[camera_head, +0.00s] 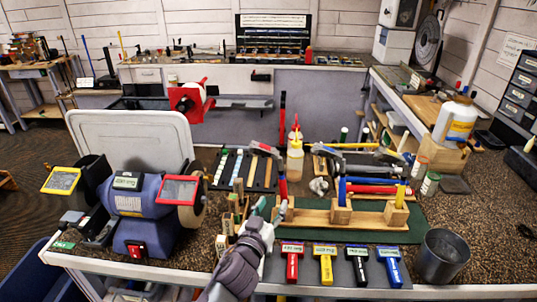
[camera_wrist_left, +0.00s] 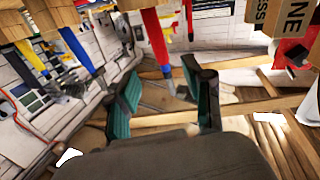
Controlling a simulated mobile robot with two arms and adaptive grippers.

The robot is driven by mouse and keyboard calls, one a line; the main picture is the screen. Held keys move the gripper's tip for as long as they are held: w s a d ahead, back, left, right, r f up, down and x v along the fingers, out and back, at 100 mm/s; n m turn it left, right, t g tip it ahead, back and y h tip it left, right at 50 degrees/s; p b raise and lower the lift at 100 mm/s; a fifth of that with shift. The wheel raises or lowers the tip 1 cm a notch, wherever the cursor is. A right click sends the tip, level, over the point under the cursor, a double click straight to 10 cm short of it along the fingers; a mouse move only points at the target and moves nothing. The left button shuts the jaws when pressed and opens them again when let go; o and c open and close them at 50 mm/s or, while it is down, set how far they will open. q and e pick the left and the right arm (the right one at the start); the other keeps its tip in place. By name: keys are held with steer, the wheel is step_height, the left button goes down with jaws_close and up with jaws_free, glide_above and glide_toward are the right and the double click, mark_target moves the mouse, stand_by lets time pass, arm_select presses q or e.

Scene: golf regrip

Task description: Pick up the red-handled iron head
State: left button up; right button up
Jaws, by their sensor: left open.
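A red handle (camera_head: 282,186) stands upright at the left end of a low wooden stand (camera_head: 318,216), and a dark head seems to join it near the top. I cannot make out the head's shape clearly. My left gripper (camera_head: 268,212) is open beside the stand's left end, close to the red handle. In the left wrist view, my open left gripper (camera_wrist_left: 165,98) has teal finger pads, and a red handle (camera_wrist_left: 153,38) shows beyond and between them, not gripped. My right gripper is not in view.
A blue handle (camera_head: 342,190) and a yellow handle (camera_head: 401,192) stand in the same stand. Labelled red (camera_head: 291,262), yellow (camera_head: 325,263), black (camera_head: 358,265) and blue (camera_head: 390,267) tools lie in front. A metal cup (camera_head: 441,257) stands right, a bench grinder (camera_head: 140,205) left.

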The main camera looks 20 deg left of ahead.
mark_target(282, 186)
arm_select(q)
steer(key=w, duration=0.4)
steer(key=shift+p, duration=0.3)
steer(key=shift+w, duration=0.35)
steer(key=shift+w+r+p, duration=0.2)
steer(key=shift+w+p, duration=0.2)
steer(key=shift+w, duration=0.25)
steer(key=shift+w+r+p, duration=0.15)
steer(key=shift+w+p, duration=0.25)
steer(key=shift+w, duration=0.2)
steer(key=shift+w+f, duration=0.2)
steer(key=shift+w, duration=0.85)
steer(key=shift+w+f, duration=0.1)
steer(key=shift+w, duration=0.2)
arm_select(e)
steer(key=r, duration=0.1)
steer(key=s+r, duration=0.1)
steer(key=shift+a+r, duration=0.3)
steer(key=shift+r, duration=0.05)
arm_select(q)
steer(key=shift+s, duration=0.1)
steer(key=shift+c, duration=1.4)
jaws_close()
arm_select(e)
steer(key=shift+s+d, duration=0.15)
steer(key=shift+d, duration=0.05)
